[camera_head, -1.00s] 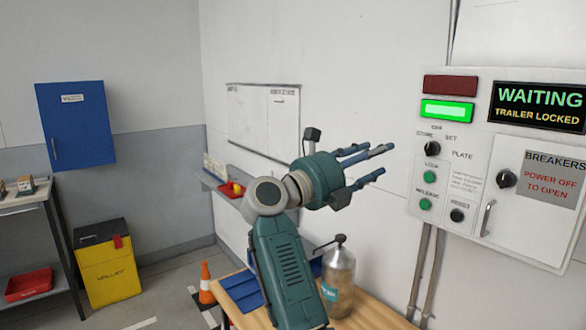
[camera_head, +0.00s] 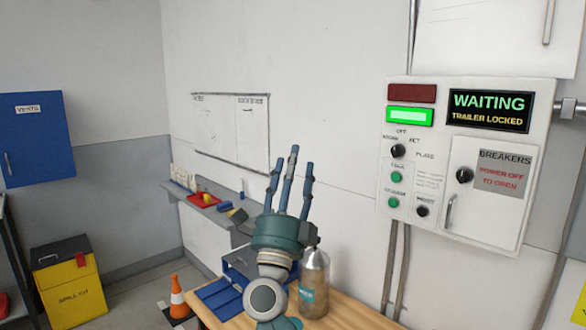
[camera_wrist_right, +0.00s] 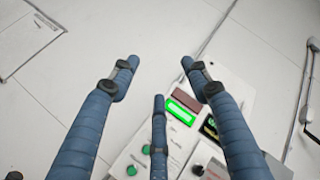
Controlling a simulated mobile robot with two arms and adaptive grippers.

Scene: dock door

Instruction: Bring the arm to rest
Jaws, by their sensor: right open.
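My right gripper (camera_head: 289,180) is in the lower middle of the head view, above the wooden table, with its blue fingers pointing up. The fingers are spread and hold nothing. In the right wrist view the same open fingers (camera_wrist_right: 158,90) show against the white wall, with the control panel (camera_wrist_right: 185,120) beyond them. In the head view the control panel (camera_head: 470,222) is on the wall to the right of the gripper, clear of it. Its screen (camera_head: 489,110) reads WAITING, TRAILER LOCKED, and a green light (camera_head: 409,116) is lit. My left gripper is not in view.
A wooden table (camera_head: 352,316) is below the gripper, with a metal bottle (camera_head: 314,285) and a blue bin (camera_head: 240,262) close by it. A shelf (camera_head: 215,213) with a red tray runs along the wall. A cone (camera_head: 178,297) and yellow spill kit bin (camera_head: 70,290) stand at left.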

